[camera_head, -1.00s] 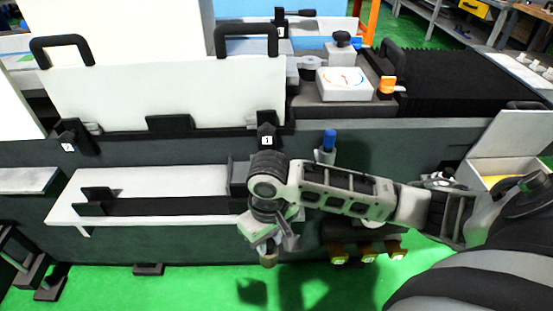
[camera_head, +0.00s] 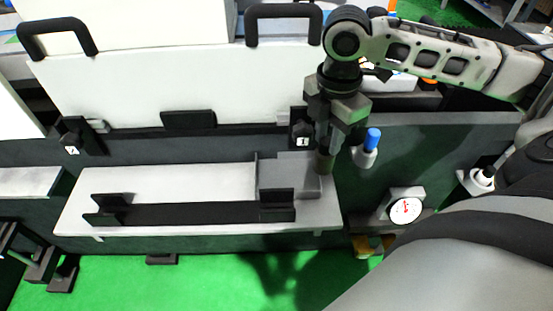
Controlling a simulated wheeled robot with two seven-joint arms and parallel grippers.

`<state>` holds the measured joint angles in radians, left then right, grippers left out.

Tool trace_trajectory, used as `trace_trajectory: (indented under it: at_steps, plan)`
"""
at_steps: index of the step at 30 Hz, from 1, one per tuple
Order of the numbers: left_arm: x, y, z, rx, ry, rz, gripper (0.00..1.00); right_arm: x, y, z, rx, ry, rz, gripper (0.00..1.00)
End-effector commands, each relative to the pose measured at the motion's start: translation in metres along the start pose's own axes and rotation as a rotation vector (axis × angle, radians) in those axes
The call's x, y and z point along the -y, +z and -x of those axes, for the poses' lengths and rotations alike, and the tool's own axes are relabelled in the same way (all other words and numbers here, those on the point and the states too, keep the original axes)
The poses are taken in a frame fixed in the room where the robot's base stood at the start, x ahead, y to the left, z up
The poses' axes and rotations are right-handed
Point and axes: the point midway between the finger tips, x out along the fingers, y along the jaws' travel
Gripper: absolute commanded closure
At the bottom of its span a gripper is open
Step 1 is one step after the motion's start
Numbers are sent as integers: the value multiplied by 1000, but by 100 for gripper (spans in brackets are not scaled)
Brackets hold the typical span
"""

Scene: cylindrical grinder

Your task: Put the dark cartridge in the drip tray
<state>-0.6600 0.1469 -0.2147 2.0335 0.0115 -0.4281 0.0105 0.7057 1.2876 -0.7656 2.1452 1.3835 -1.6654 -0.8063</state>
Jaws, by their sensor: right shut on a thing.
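My right gripper (camera_head: 328,146) points down near the right end of the white shelf. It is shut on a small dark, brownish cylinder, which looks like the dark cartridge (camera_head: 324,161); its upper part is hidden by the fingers. The cartridge is roughly upright, in front of the right edge of a grey walled tray (camera_head: 272,181), which may be the drip tray. I cannot tell whether the cartridge touches the tray or hangs above it. My left gripper is not in view.
The white shelf (camera_head: 180,184) carries a long black rail with upright end blocks. A blue-capped holder (camera_head: 365,150) stands close right of the gripper. A dial gauge (camera_head: 405,210) and a white bottle (camera_head: 479,181) are farther right. A white guard with black handles (camera_head: 180,85) rises behind.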

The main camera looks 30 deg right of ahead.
Motion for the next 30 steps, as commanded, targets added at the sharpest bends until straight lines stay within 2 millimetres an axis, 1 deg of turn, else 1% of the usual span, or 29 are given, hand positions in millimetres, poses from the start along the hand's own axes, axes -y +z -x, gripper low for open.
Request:
trace_trajectory:
  at_steps: [1,6,9,12,15,20,22,27,30]
  plan:
    - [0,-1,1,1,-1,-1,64,-10,-11,-4,-6,1,6,100]
    - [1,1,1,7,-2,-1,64,-44,-38,-22,-4,1,2,100]
    - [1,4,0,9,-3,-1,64,-56,-46,-44,0,-3,-1,100]
    - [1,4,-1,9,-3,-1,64,-66,-54,-59,0,-1,-1,100]
    - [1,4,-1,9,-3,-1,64,-72,-59,-68,1,0,-2,100]
    - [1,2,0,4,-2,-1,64,-77,-62,-76,2,1,-2,100]
    - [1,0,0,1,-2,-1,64,-81,-65,-82,2,0,-3,100]
    - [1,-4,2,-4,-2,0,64,-81,-65,-107,3,-2,-2,100]
    - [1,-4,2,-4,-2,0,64,-82,-65,-113,3,1,-2,100]
